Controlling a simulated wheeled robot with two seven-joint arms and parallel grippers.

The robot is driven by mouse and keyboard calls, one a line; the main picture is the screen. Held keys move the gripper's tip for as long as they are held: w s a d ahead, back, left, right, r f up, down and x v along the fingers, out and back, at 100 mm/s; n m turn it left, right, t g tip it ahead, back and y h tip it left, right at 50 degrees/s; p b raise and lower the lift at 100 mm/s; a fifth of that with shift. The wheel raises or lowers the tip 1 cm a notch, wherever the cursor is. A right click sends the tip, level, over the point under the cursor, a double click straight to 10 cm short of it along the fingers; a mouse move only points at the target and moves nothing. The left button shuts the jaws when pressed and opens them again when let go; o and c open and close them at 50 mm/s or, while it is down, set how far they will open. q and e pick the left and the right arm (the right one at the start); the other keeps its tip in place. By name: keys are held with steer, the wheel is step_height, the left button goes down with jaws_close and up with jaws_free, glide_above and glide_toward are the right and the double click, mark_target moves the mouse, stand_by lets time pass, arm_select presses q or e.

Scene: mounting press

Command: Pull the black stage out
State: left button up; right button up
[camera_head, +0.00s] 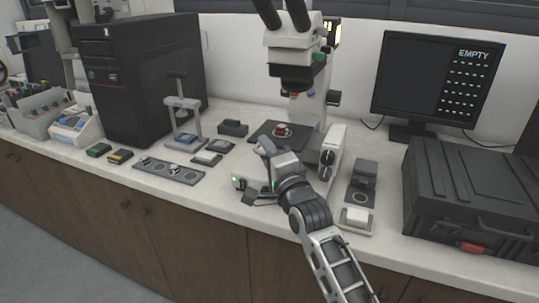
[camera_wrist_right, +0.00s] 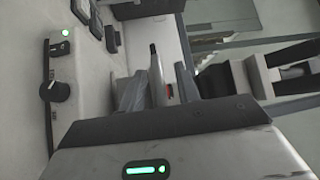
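A flat black stage (camera_head: 262,133) lies under the microscope's objectives, with a small red piece on a pale disc (camera_head: 282,131) on top. My right gripper (camera_head: 264,146) is at the stage's near edge, in front of the microscope. In the right wrist view its two grey fingers (camera_wrist_right: 158,85) stand apart, with a narrow pale strip and a red spot showing between them. I cannot tell whether the fingers touch the stage. The gripper and wrist hide part of the stage's front and the microscope's base. My left gripper is not in view.
The white microscope (camera_head: 293,45) rises behind my gripper. A small stand (camera_head: 182,105) and a dark strip with round wells (camera_head: 168,170) are on the left. A black case (camera_head: 465,195) and a monitor (camera_head: 436,80) are on the right. A panel with a black knob (camera_wrist_right: 60,88) is close by.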

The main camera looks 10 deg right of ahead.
steer(key=b+v, duration=0.1)
steer(key=v, duration=1.5)
steer(key=shift+b, duration=0.3)
steer(key=shift+w, duration=0.1)
steer(key=s+d+f+n+g+h, duration=0.1)
steer(key=s+f+n+g, duration=0.1)
steer(key=s+f+n, duration=0.3)
steer(key=s+d+f+n+g, duration=0.2)
steer(key=s+f+n, duration=0.3)
steer(key=f, duration=0.7)
steer(key=s+d+f+n+g+h, duration=0.1)
steer(key=s+f+n+g, duration=0.3)
steer(key=f, duration=0.5)
steer(key=s+n, duration=0.2)
steer(key=s, duration=0.1)
steer(key=shift+d+f+h, duration=0.15)
steer(key=shift+f+h, duration=0.15)
